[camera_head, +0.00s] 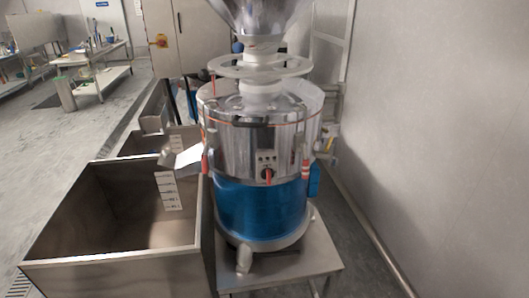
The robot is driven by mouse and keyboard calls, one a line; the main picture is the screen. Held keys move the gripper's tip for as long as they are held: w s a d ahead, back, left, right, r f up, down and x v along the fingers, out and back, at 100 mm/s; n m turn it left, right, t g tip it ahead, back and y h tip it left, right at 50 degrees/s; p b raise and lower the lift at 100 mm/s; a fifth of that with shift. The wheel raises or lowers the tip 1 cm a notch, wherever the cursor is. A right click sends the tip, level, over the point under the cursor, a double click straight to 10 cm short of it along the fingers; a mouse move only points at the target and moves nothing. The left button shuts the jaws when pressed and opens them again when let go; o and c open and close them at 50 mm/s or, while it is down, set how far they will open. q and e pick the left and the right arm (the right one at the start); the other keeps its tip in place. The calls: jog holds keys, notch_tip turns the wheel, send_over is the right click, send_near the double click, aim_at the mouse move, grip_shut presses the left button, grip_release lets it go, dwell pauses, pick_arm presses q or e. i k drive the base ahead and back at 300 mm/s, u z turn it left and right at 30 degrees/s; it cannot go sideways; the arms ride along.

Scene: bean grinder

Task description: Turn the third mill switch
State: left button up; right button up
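The mill (262,140) is a tall steel cylinder with a blue lower band, standing upright in the middle of the view. On its front is a small control panel (267,159) with a row of small buttons or lights. A dark rotary switch (268,174) with a red mark sits at the panel's lower part. The frame is too coarse to read its exact setting. Neither of my grippers is in view.
A deep steel bin (105,262) stands at the front left, close to the mill. A low steel stand (322,262) carries the mill. A plain wall (440,120) runs along the right. Open floor (60,150) lies at the left, with workbenches farther back.

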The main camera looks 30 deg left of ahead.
aim_at(267, 174)
jog(key=z, duration=1.8)
jog(key=i, duration=1.2)
jog(key=u, duration=2.4)
